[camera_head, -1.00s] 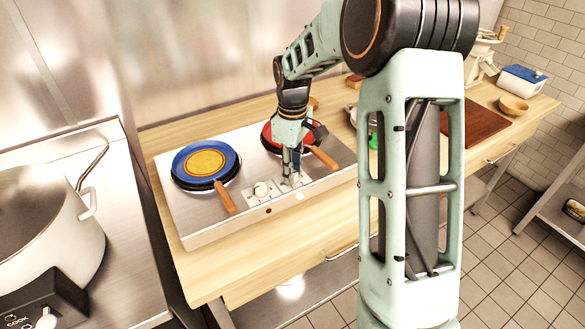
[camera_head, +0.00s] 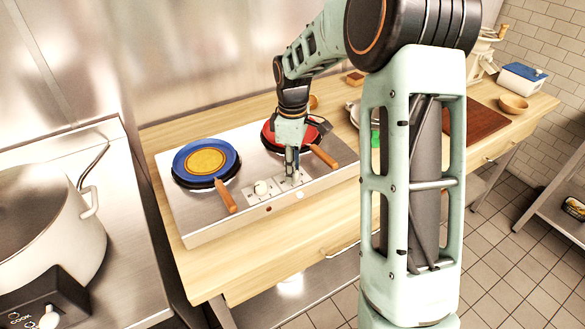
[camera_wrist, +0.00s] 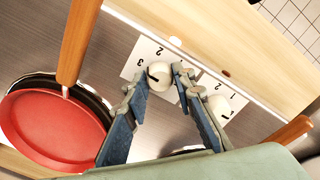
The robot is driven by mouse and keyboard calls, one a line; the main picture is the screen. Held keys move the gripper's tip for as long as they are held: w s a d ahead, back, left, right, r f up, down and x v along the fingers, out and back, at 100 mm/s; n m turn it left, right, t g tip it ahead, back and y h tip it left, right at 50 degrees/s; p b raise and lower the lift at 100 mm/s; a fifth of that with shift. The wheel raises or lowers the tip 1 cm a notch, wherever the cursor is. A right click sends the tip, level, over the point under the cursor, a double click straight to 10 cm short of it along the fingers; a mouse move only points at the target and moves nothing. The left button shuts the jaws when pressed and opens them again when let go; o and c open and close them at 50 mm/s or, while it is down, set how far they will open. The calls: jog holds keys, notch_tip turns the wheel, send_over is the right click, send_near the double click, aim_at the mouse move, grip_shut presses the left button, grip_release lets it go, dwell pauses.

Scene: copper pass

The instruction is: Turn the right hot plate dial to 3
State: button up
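The right hot plate dial (camera_wrist: 161,77) is a white knob on a white card numbered 3 and 2 in the wrist view. Its dark mark is on the left side, near the 3; I cannot tell whether it lines up exactly. My gripper (camera_wrist: 163,82) has its blue fingertips on both sides of this dial and looks shut on it. In the head view my gripper (camera_head: 292,178) points down at the right dial, largely hiding it. The left dial (camera_head: 262,188) stands beside it; it also shows in the wrist view (camera_wrist: 221,108).
A blue pan (camera_head: 206,160) and a red pan (camera_head: 272,137) sit on the steel hot plate (camera_head: 205,228). Their wooden handles (camera_head: 226,197) (camera_head: 325,157) reach toward the front on either side of the dials. A large pot (camera_head: 45,220) stands at left.

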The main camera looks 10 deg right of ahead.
jog(key=o, duration=0.4)
notch_tip(320, 180, up, 12)
jog(key=shift+r, duration=0.1)
dwell(0.4)
